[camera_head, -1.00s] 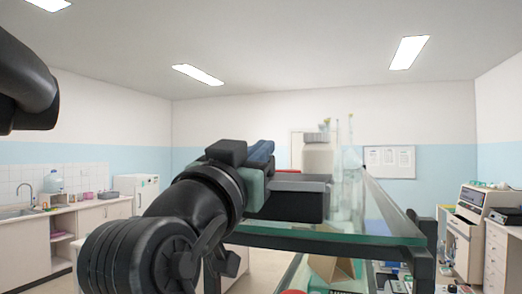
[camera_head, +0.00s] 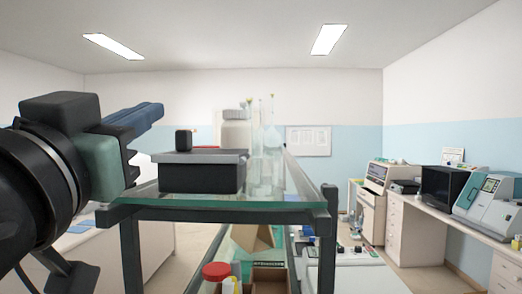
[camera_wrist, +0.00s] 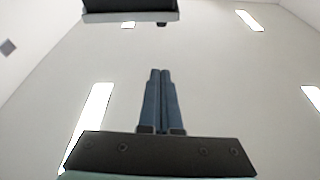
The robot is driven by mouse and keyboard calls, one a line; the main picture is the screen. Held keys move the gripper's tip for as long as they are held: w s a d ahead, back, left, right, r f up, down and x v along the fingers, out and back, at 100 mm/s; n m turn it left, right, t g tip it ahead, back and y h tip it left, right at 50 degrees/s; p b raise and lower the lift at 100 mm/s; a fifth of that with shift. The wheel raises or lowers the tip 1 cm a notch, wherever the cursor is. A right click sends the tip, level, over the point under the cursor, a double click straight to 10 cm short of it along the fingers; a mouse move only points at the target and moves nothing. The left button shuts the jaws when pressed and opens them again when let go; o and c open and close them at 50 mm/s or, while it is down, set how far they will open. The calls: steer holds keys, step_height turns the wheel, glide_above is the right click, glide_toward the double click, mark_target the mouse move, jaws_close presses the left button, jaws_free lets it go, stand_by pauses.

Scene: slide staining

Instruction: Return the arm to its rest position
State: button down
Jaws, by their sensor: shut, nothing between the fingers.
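My gripper (camera_head: 155,108) is at the left of the head view, with its blue fingers pointing up and to the right. It is at the near left end of the glass shelf, above and left of the dark box. In the wrist view, the two blue fingers (camera_wrist: 160,78) lie together with nothing between them. The wrist view faces mostly ceiling and wall. My black arm fills the left edge of the head view.
The glass shelf (camera_head: 270,205) bears a dark box (camera_head: 200,178), a white bottle (camera_head: 236,130) and clear glassware (camera_head: 267,155). A red-capped container (camera_head: 217,271) stands below. A counter with instruments (camera_head: 440,200) runs along the right. Open floor (camera_head: 360,232) shows between.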

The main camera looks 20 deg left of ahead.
steer(key=s+d+f+m+t+h, duration=0.1)
steer(key=d+t+h, duration=0.4)
steer(key=d, duration=1.7)
steer(key=shift+s+d+f+m+t, duration=0.3)
steer(key=shift+s+f+t, duration=0.1)
steer(key=shift+f+t, duration=0.1)
